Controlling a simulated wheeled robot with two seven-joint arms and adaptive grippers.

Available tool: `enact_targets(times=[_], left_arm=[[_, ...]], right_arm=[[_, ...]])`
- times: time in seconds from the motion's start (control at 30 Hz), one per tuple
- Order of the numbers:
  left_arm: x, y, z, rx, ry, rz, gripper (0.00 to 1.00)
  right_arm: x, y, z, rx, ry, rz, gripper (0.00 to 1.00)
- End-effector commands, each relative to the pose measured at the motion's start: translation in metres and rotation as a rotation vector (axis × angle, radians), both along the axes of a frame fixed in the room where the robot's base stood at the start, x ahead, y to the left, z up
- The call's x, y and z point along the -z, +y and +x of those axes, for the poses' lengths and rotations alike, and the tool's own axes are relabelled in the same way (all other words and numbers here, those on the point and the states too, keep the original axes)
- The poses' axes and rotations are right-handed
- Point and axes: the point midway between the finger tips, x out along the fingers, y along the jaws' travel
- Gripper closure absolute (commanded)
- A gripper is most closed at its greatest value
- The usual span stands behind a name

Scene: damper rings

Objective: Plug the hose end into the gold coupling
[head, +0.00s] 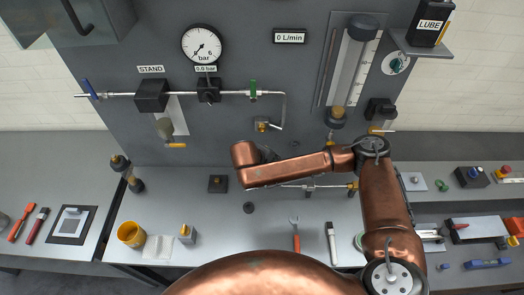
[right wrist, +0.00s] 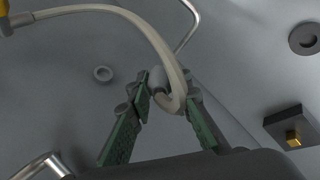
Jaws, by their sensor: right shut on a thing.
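In the right wrist view, my right gripper (right wrist: 167,98) has its green-padded fingers closed around the end of a pale, flexible hose (right wrist: 130,18). The hose arcs to a gold fitting (right wrist: 4,18) at the upper left edge. A gold piece (right wrist: 293,139) sits on a dark square block at the right of that view, apart from the gripper. In the head view, a gold fitting (head: 262,125) is on the panel below the pipe elbow. I cannot tell which gold piece in the wrist view matches it. My left gripper is out of view.
A dark square block (head: 218,183) and a small dark ring (head: 248,207) sit on the grey table. A yellow cup (head: 131,234) stands at front left; a wrench (head: 295,234) lies at front middle. The flow meter (head: 350,70) is on the panel above my right arm.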

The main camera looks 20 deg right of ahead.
Motion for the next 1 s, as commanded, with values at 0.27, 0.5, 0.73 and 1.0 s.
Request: enact_targets(times=[0.27,0.5,0.73,1.0], left_arm=[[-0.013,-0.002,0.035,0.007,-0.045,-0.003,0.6],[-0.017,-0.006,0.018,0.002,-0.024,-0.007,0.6],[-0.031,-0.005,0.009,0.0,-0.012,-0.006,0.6],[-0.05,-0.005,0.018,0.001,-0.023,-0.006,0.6]], right_arm=[[-0.009,-0.001,0.012,-0.172,-0.112,-0.141,1.0],[-0.016,-0.001,0.016,-0.281,-0.2,-0.225,1.0],[-0.042,0.005,0.018,-0.474,-0.402,-0.368,1.0],[-0.091,0.034,-0.006,-0.626,-0.672,-0.504,1.0]])
